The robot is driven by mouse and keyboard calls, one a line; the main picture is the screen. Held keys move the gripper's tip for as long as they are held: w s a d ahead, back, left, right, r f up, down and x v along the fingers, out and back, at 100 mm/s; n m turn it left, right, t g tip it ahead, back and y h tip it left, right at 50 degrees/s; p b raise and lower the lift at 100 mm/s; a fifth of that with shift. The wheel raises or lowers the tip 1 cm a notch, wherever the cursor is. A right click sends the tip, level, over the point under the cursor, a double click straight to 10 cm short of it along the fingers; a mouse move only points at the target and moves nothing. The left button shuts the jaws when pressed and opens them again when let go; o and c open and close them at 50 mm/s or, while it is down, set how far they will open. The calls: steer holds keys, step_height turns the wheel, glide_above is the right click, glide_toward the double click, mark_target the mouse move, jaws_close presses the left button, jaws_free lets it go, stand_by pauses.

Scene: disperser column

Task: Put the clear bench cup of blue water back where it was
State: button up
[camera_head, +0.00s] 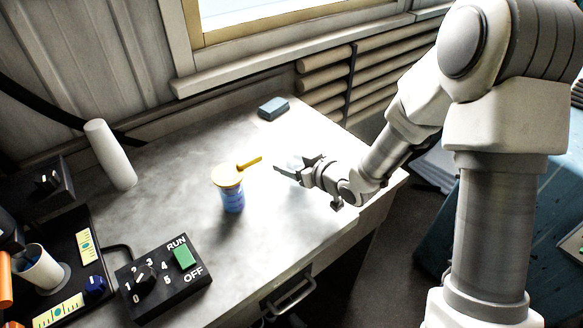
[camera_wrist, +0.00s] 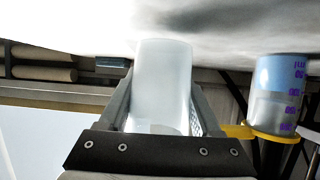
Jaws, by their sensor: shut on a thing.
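My gripper (camera_head: 284,168) is shut on a pale, whitish, smooth-sided cup (camera_wrist: 162,85), which sits between the fingers in the wrist view. In the head view, the gripper is over the right part of the bench and the cup is hard to make out. I cannot tell what is in it. A clear cup with blue contents, dark graduation marks and a yellow top with a side tab (camera_head: 232,196) stands upright on the bench, left of my gripper and apart from it. It also shows at the right of the wrist view (camera_wrist: 280,92).
A white cylinder (camera_head: 110,155) stands at the bench's left. A black control box (camera_head: 163,278) with a dial and green switch is in front. A blue-grey block (camera_head: 273,108) lies at the back. A dark tray with several items (camera_head: 60,265) is at left.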

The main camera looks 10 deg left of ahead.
steer(key=shift+f, duration=0.55)
steer(key=shift+f, duration=0.2)
steer(key=o, duration=1.4)
